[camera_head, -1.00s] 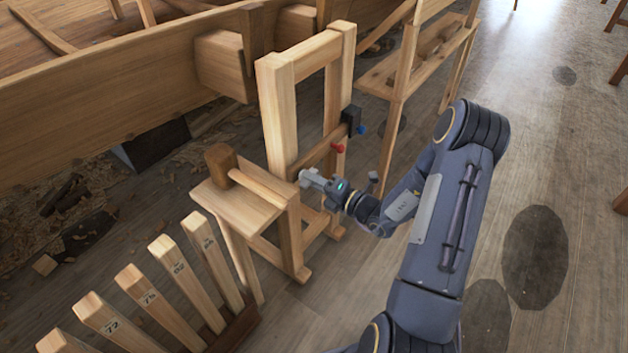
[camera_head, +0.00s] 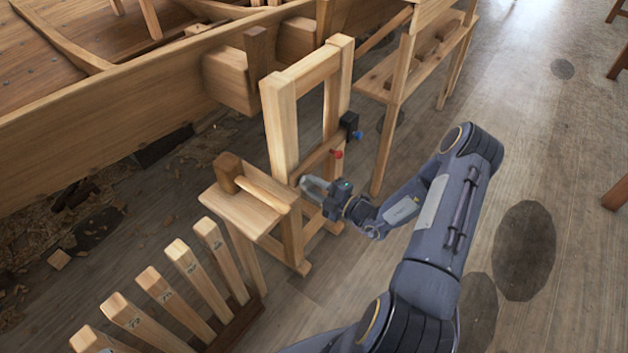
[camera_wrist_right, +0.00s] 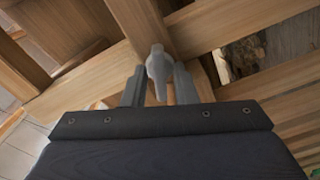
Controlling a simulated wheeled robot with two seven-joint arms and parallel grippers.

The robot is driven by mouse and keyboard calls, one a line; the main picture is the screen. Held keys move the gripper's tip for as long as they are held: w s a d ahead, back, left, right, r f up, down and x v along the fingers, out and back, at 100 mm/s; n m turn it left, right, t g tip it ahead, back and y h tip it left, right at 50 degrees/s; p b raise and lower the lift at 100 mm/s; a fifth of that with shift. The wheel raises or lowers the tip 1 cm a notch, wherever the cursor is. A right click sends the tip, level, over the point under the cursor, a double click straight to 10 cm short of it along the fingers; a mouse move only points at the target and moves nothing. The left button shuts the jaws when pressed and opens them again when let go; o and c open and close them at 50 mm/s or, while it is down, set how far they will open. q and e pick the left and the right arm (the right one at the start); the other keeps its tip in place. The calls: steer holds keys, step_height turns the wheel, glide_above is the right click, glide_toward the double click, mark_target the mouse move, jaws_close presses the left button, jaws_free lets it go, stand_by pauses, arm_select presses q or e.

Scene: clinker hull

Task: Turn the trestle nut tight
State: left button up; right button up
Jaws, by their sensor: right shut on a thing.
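The wooden trestle (camera_head: 279,130) stands upright beside the hull. The trestle nut (camera_wrist_right: 158,68), a grey winged nut, sits against its wood in the right wrist view. My right gripper (camera_wrist_right: 160,88) is shut on the nut, with one grey finger on each side of it. In the head view my right gripper (camera_head: 309,186) reaches the trestle's lower part from the right, and its fingers largely hide the nut there. My left gripper is not in view.
A red knob (camera_head: 337,154) and a blue knob (camera_head: 358,135) stick out just above my right gripper. A rack of numbered wooden slats (camera_head: 196,280) stands in front.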

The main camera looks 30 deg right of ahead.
steer(key=shift+m+p, duration=0.45)
steer(key=shift+m, duration=0.45)
steer(key=o, duration=0.7)
steer(key=shift+c, duration=0.2)
steer(key=v, duration=0.7)
steer(key=shift+s+d+p, duration=0.15)
steer(key=shift+s+p, duration=0.15)
steer(key=shift+s, duration=0.05)
